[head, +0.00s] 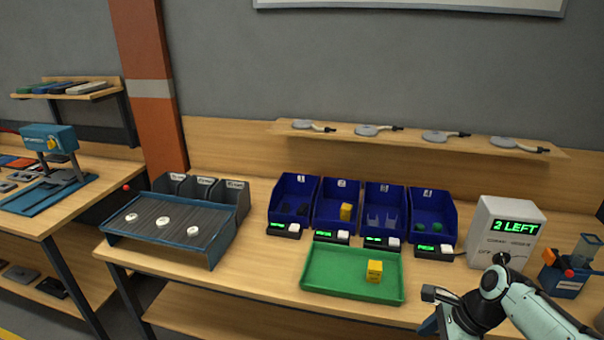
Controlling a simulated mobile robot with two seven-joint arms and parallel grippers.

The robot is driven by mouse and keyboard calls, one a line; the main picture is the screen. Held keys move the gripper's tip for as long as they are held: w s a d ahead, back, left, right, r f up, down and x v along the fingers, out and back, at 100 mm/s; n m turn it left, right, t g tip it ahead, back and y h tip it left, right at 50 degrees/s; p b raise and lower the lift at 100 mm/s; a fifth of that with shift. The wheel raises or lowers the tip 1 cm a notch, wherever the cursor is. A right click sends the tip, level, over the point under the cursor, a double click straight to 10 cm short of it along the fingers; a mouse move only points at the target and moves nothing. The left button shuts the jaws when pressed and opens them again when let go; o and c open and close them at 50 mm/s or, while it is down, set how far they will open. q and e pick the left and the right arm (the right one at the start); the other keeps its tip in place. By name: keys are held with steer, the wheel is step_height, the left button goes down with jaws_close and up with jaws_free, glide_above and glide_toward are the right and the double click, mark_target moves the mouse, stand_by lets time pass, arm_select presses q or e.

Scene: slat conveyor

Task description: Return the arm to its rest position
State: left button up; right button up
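My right arm comes in from the lower right. Its gripper (432,312) is in front of the table's front edge, to the right of the green tray (325,282) and apart from it. The fingers are partly cut off and small, so I cannot tell whether they are open, and I see nothing held. My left arm and gripper are not in view. A yellow block (374,271) sits in the green tray.
Several blue bins (291,205) with small displays stand behind the tray; one holds a yellow block (346,211). A grey box (507,228) reads "2 LEFT". A slat conveyor (165,235) with white discs is at left. A blue tool holder (565,283) stands at right.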

steer(key=s+a+f+n, duration=0.1)
steer(key=a+f+n, duration=0.15)
steer(key=f, duration=0.65)
steer(key=s+a+f+n+g, duration=0.1)
steer(key=a+f+n, duration=0.15)
steer(key=f, duration=0.75)
steer(key=s+a+f+n, duration=0.1)
steer(key=s+f+n, duration=0.15)
steer(key=f, duration=0.65)
steer(key=s+a+f+n, duration=0.4)
steer(key=s+f, duration=0.2)
steer(key=s, duration=0.3)
steer(key=s+a+f+n+g, duration=0.1)
steer(key=s+a+f+n, duration=0.2)
steer(key=s+f+n, duration=0.2)
steer(key=s+f, duration=0.2)
steer(key=s, duration=0.2)
steer(key=shift+a, duration=0.35)
steer(key=shift+w+f, duration=0.1)
steer(key=shift+f, duration=0.05)
jaws_close()
